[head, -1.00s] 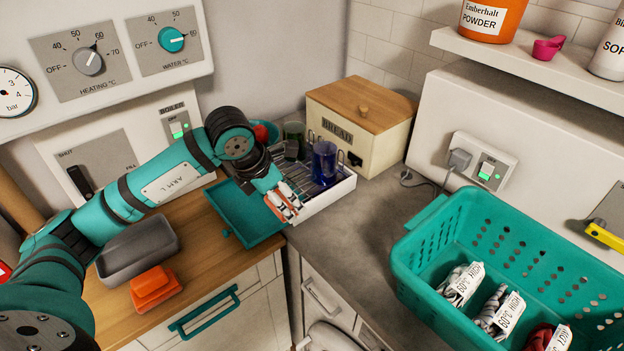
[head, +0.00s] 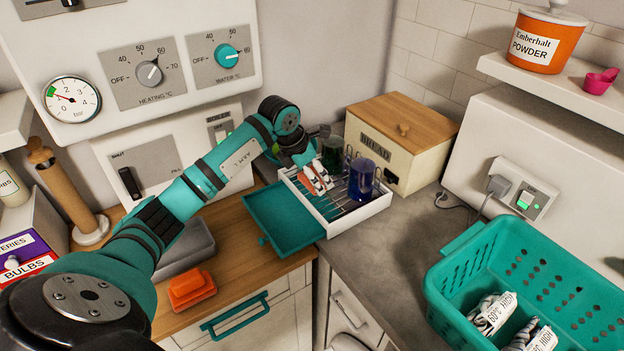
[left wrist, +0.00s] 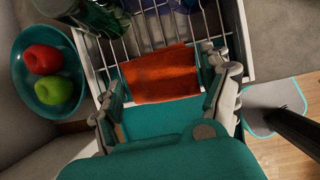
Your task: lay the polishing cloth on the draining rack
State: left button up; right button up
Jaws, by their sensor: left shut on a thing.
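The polishing cloth is a flat orange-brown piece (left wrist: 160,75) between the fingers of my left gripper in the left wrist view. My left gripper (head: 316,180) is shut on it, over the left part of the draining rack. The draining rack (head: 352,223) is a white tray with wire bars; its bars also show beyond the cloth in the left wrist view (left wrist: 146,22). Whether the cloth touches the bars I cannot tell. In the head view the fingers largely hide the cloth. My right gripper is not in view.
A blue glass (head: 362,178) stands on the rack's right side, with a green glass (head: 332,154) behind. A teal drip tray (head: 285,218) juts out at the left. A bread box (head: 400,140) stands behind. A teal bowl with fruit (left wrist: 72,95) sits beside the rack.

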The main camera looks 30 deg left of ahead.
pick_arm(q)
jog(key=shift+w+a, duration=0.25)
notch_tip(320, 180, down, 3)
jog(key=shift+f+p, duration=0.2)
jog(key=shift+p, duration=0.75)
jog(key=shift+f+b, duration=0.3)
jog(key=o, duration=1)
jog(key=shift+c, duration=0.2)
jog(key=shift+r, duration=0.2)
jog(key=b+v, duration=0.2)
jog(key=v, duration=1)
